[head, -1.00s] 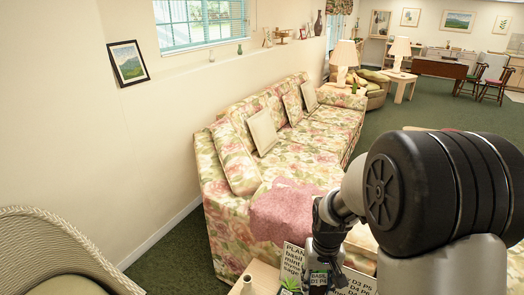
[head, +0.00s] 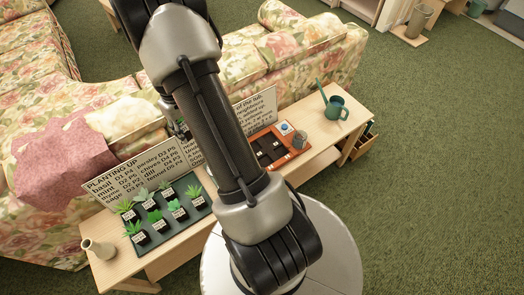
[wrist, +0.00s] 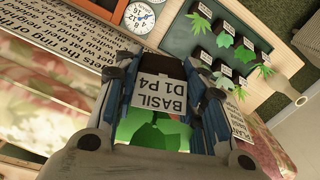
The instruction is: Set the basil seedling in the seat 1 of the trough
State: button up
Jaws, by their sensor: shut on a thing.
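The basil seedling (wrist: 155,130) has green leaves and a dark pot with a white label reading "BASIL D1 P4". My gripper (wrist: 160,100) is shut on it in the wrist view. In the head view my gripper (head: 180,128) is mostly hidden by my arm, above the bench behind the boards' line. The likely trough (head: 252,158) is an orange-brown box with dark compartments and small white tags, right of my arm on the bench. My arm hides part of it, and its seat numbers are too small to read.
A dark green tray (head: 160,243) of several labelled seedlings stands on the wooden bench (head: 318,146), left of my arm. Text boards (head: 128,182) stand behind it. A beige vase (head: 98,249) is at the left end, a teal watering can (head: 336,109) at the right. A round dial (wrist: 139,16) shows in the wrist view.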

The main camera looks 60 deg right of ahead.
jog(key=s+d+f+m, duration=0.1)
jog(key=s+d+f, duration=0.3)
jog(key=s+d, duration=0.45)
jog(key=s+d+f+m, duration=0.1)
jog(key=s+d+f, duration=0.2)
jog(key=s+d, duration=0.55)
jog(key=s+d+f+m, duration=0.1)
jog(key=s+d+f, duration=0.3)
jog(key=s+d, duration=0.45)
jog(key=shift+w+d+f+b, duration=0.15)
jog(key=shift+f+b, duration=1.15)
jog(key=shift+f, duration=3.65)
jog(key=shift+s+d+f+b, duration=0.15)
jog(key=shift+f+b, duration=1.1)
jog(key=shift+f, duration=3.7)
jog(key=shift+w, duration=0.1)
jog(key=shift+f+b, duration=0.4)
jog(key=shift+b, duration=0.1)
jog(key=shift+f, duration=0.25)
jog(key=o, duration=1.1)
